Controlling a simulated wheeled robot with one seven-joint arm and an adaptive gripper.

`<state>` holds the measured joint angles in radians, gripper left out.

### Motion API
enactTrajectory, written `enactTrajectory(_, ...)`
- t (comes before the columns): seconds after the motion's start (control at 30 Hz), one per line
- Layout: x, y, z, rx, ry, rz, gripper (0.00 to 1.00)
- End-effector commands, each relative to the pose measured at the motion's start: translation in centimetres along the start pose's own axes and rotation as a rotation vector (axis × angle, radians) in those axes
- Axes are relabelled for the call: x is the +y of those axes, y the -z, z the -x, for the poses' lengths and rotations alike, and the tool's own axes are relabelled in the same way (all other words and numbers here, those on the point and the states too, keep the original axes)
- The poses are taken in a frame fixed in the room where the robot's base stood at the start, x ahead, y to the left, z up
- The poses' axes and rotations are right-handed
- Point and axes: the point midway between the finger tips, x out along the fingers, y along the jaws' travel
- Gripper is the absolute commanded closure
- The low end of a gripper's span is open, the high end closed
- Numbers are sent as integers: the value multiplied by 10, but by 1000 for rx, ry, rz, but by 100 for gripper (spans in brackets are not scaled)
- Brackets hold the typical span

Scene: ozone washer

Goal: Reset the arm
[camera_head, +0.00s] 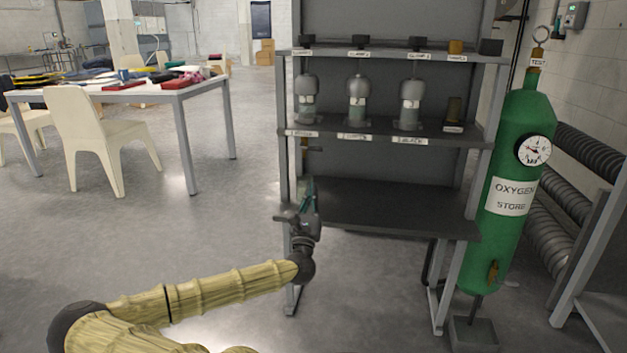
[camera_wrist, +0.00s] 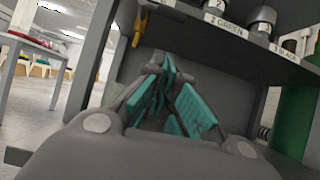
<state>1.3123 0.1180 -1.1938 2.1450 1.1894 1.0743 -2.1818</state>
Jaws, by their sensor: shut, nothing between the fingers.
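My yellow-sleeved arm (camera_head: 215,288) reaches from the bottom left toward the left front post of a grey shelf rack (camera_head: 390,206). My gripper (camera_head: 308,190) is in front of the rack's left end, above its lower shelf. In the wrist view my gripper (camera_wrist: 168,75) shows its teal finger pads converging at the tips, shut with nothing held between them. The underside of the middle shelf is above the fingers in that view.
Several labelled bottles, one of them a middle bottle (camera_head: 358,100), stand on the middle shelf. A green oxygen cylinder (camera_head: 515,180) stands right of the rack. A cluttered white table (camera_head: 150,97) and a cream chair (camera_head: 90,135) stand at left. Floor between is clear.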

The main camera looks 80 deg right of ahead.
Motion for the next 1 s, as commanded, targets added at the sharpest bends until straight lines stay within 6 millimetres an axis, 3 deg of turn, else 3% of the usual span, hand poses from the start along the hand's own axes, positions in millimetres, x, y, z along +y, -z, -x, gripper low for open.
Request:
enactTrajectory(0.1, 0, -1, 18, 2, -1, 1, 100)
enactTrajectory(0.3, 1, 0, 37, 1, 0, 0, 100)
enactTrajectory(0.7, 0, 4, 44, 12, 2, -9, 100)
enactTrajectory(0.87, -7, 36, 70, 136, 29, -107, 100)
enactTrajectory(1.0, -13, 84, 124, 339, 98, -279, 100)
